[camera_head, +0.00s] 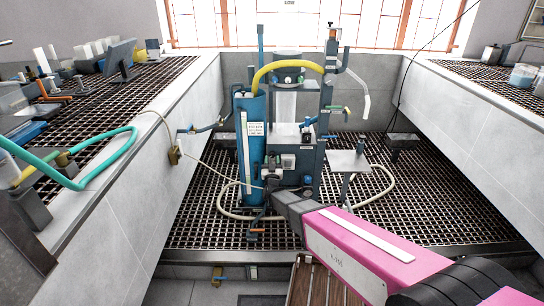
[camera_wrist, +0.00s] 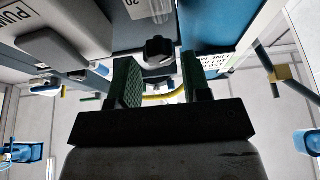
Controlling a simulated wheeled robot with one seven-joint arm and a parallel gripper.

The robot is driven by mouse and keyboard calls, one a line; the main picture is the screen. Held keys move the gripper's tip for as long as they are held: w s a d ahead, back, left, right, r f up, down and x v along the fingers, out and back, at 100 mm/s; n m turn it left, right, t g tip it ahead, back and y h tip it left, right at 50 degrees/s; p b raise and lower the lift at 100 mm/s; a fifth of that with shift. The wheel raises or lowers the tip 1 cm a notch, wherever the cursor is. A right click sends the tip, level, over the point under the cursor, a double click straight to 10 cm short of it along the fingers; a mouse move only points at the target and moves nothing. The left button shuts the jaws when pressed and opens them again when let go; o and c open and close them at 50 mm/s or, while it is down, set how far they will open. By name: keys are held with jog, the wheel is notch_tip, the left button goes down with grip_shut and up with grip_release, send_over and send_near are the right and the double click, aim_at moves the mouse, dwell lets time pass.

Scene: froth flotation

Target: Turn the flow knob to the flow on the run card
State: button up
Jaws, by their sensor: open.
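A dark lobed knob (camera_wrist: 159,50) shows in the wrist view below a clear tube with a scale, which looks like the flow meter (camera_wrist: 158,10). My gripper (camera_wrist: 158,80) is open, with green ribbed pads on its fingers. The knob lies in line with the gap between the fingers, apart from both pads and seemingly just beyond the tips. In the head view my gripper (camera_head: 273,184) is at the low front of the flotation rig (camera_head: 287,135); the knob is too small to make out there. I cannot read a flow setting or identify the run card.
A blue column (camera_head: 252,160) with a white label stands left of my gripper. A pump box (camera_wrist: 60,25) is close at upper left in the wrist view. A small raised plate (camera_head: 348,161) and a pale hose (camera_head: 385,190) are at right. Grating floor surrounds the rig.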

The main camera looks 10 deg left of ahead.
jog(key=v, duration=0.7)
jog(key=shift+s, duration=0.15)
jog(key=shift+d, duration=0.2)
jog(key=w+d+f+g+h, duration=0.1)
jog(key=w+d+f+g, duration=0.1)
jog(key=d+g, duration=1.3)
jog(key=s+d+r+m+g+h, duration=0.1)
jog(key=s+d+g, duration=0.1)
jog(key=s+d, duration=0.3)
jog(key=s+d+r+g+h, duration=0.1)
jog(key=s+d, duration=0.5)
jog(key=d, duration=0.7)
jog(key=s+d+m+g+h, duration=0.1)
jog(key=s+d+g, duration=0.3)
jog(key=d, duration=0.5)
jog(key=s+h, duration=0.1)
jog(key=s, duration=0.1)
jog(key=shift+s+r+m, duration=0.25)
jog(key=shift+r+m, duration=0.05)
jog(key=shift+r, duration=0.1)
